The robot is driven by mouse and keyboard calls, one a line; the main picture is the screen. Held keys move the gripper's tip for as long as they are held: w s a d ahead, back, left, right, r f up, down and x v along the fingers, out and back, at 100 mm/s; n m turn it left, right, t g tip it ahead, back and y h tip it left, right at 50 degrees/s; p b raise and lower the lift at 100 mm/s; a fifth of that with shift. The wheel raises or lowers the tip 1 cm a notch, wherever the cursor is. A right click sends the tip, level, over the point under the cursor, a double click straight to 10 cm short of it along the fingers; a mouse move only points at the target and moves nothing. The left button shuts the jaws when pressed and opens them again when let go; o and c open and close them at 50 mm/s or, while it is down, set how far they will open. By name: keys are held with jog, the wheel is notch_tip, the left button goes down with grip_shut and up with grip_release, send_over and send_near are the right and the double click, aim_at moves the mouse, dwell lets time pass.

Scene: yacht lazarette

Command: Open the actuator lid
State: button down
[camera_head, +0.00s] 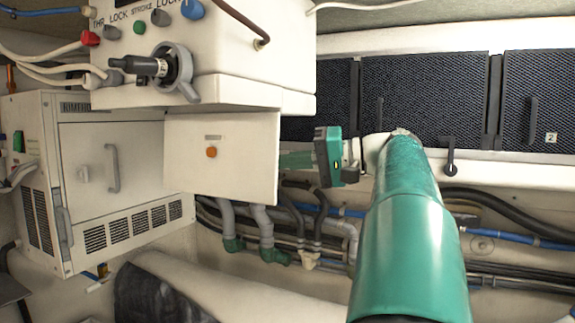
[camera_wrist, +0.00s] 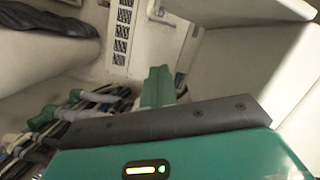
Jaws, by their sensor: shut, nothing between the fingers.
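The white actuator box (camera_head: 200,55) hangs at the upper left in the head view, with knobs and a black-handled lever (camera_head: 145,67) on its front. A flat white panel (camera_head: 235,175) with an orange round knob (camera_head: 211,152) hangs below it; I take this to be the lid, but cannot be sure. My teal gripper (camera_head: 286,160) is at the panel's right edge, pointing left, with its fingertips partly hidden behind that edge. In the wrist view my gripper's fingers (camera_wrist: 160,75) are together and empty. A white surface (camera_wrist: 245,65), likely the panel, stands to their right. I cannot tell whether they touch.
A white vented cabinet (camera_head: 110,160) with a grey handle stands at the left. Pipes and hoses (camera_head: 300,225) run along the wall below my gripper. Dark mesh panels (camera_head: 425,95) line the back wall. A dark cloth (camera_head: 155,290) lies at the bottom left.

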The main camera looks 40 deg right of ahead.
aim_at(235, 183)
jog(key=w+a+f, duration=0.1)
jog(key=a, duration=0.1)
jog(key=w+a+f, duration=0.1)
jog(key=w+a, duration=0.1)
jog(key=a, duration=0.1)
jog(key=w+a, duration=0.2)
jog(key=shift+w+a+f, duration=0.15)
jog(key=shift+w+f, duration=0.1)
jog(key=shift+f, duration=0.15)
jog(key=shift+s+a+f+m+y, duration=0.15)
jog(key=shift+s+a+m, duration=0.15)
jog(key=shift+a+m, duration=0.4)
jog(key=shift+s+a+f+m+y, duration=0.15)
jog(key=shift+s+a+m, duration=0.1)
jog(key=shift+a+m, duration=0.4)
jog(key=f+v, duration=0.1)
jog(key=v, duration=1.2)
jog(key=shift+s+d+r, duration=0.15)
jog(key=shift+s+r, duration=0.25)
jog(key=shift+s, duration=0.05)
